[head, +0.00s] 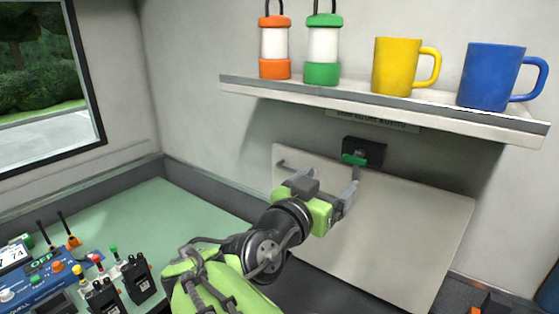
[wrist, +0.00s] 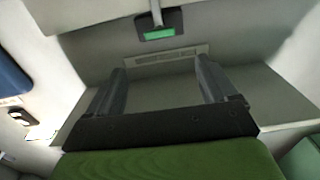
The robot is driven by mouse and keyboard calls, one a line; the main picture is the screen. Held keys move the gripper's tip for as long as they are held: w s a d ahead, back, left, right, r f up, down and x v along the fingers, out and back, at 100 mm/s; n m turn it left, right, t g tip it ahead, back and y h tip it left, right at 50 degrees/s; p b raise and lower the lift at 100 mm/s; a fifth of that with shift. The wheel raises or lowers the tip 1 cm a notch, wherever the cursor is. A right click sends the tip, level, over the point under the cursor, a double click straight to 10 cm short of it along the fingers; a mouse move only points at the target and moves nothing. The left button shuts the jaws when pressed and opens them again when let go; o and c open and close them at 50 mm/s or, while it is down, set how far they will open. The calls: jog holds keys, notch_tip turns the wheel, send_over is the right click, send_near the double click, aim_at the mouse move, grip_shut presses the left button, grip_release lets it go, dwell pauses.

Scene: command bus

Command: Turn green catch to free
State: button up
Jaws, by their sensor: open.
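The green catch (head: 353,159) is a short bar on a black block (head: 374,150) on the wall, at the top edge of a pale board (head: 425,215). It lies roughly crosswise in the head view. In the wrist view a green piece (wrist: 159,33) on a black block shows at the top centre, beyond the fingers. My gripper (head: 318,168) is open and empty in front of the board. In the head view its right finger overlaps the board just below the catch; I cannot tell whether they touch. In the wrist view both fingers (wrist: 160,68) stand apart.
A shelf (head: 300,88) juts out above the catch. It holds an orange lantern (head: 275,48), a green lantern (head: 323,48), a yellow mug (head: 396,67) and a blue mug (head: 490,76). A label strip (head: 372,121) sits under it. A green worktop (head: 150,215) with radios is at left.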

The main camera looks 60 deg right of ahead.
aim_at(354, 158)
jog(key=d, duration=0.4)
jog(key=d+p, duration=0.1)
jog(key=d, duration=0.3)
jog(key=s+d+p, duration=0.1)
jog(key=d, duration=0.3)
jog(key=shift+s+d, duration=0.1)
jog(key=shift+d, duration=0.15)
jog(key=c, duration=1.1)
jog(key=shift+o, duration=0.2)
